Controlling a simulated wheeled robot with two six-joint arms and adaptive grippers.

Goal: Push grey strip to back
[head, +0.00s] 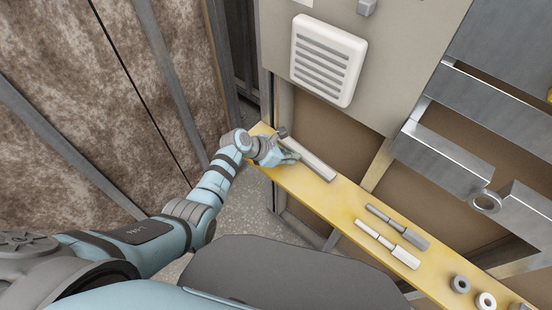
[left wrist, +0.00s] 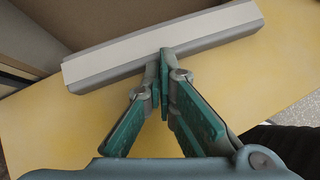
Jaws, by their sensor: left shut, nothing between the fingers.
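The grey strip (head: 307,160) is a long bar lying on the left part of the yellow shelf, along its back side in the head view. In the left wrist view the strip (left wrist: 120,58) runs across the top, with a pale top face and grey sides. My left gripper (head: 292,156) is shut and empty, low over the shelf at the strip. In the left wrist view its closed fingertips (left wrist: 163,58) are at the strip's near side; I cannot tell if they touch it. My right gripper is not in view.
A white vent grille (head: 328,60) is on the panel above. Metal brackets (head: 440,160) stand out at the right.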

